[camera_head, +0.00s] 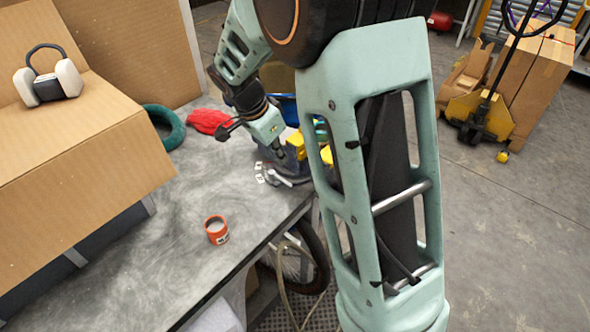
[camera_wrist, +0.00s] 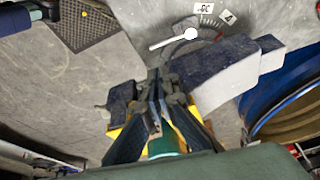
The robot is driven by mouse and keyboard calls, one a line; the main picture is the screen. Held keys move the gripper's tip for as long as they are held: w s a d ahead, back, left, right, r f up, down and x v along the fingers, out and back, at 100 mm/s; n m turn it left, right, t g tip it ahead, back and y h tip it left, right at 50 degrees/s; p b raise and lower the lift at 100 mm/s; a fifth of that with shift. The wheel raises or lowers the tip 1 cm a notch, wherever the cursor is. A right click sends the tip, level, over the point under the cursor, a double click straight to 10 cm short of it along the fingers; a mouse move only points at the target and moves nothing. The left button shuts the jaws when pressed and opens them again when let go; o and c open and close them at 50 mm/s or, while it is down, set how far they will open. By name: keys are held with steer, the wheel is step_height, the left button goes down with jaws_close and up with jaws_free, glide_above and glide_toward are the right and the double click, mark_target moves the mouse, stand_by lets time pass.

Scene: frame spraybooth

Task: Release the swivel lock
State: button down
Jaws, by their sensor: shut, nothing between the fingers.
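A pale lever with a round end (camera_wrist: 190,34), which looks like the swivel lock, shows at the top of the wrist view. Its thin arm points left and slightly down. In the head view my gripper (camera_head: 281,160) is partly hidden at the table's right edge, close to some small pale and metallic parts (camera_head: 264,172).
A dark and pale block (camera_wrist: 225,75) lies right of my fingers, and a blue round container (camera_wrist: 290,95) stands farther right. On the grey table (camera_head: 150,270) are an orange cup (camera_head: 216,229), a red cloth (camera_head: 208,121) and a green ring (camera_head: 170,128). The table's front is mostly clear.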

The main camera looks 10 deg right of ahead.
steer(key=shift+s+d+f+m, duration=0.1)
steer(key=shift+s+d+m, duration=0.2)
steer(key=shift+s+d, duration=0.2)
steer(key=p+x, duration=0.1)
steer(key=x, duration=0.9)
steer(key=shift+p, duration=0.35)
